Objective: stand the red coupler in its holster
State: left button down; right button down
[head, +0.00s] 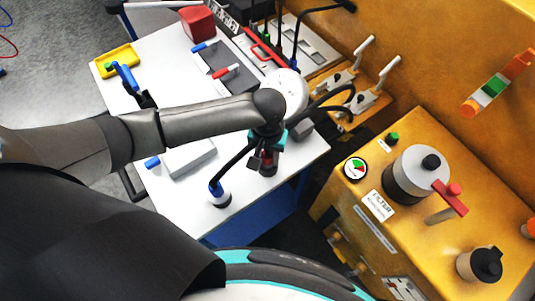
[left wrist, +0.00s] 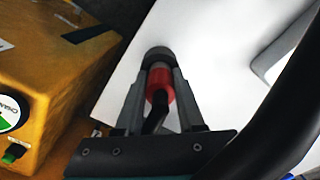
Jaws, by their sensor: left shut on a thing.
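My left gripper (head: 267,153) points down over the front right part of the white table. It is shut on the red coupler (left wrist: 158,86), with one finger on each side of its red band in the left wrist view. A black hose stub comes off the coupler towards the palm. A dark grey round piece (left wrist: 157,55) shows just beyond the fingertips. I cannot tell whether it is the coupler's nose or the holster, nor whether the coupler is seated. In the head view the gripper hides most of the coupler. My right gripper is not in view.
A blue-ringed coupler (head: 219,194) stands on the white table (head: 245,208) left of the gripper, with a black hose. A grey flat box (head: 188,157) lies behind it. The yellow filter machine (head: 330,190) stands right, across a dark gap.

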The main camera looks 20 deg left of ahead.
pick_arm(q)
jog(key=shift+f, duration=0.25)
jog(key=shift+c, duration=2.2)
grip_release()
notch_tip(320, 180, up, 15)
jog(key=p, duration=0.2)
jog(key=shift+r, duration=0.15)
jog(key=shift+s, duration=0.1)
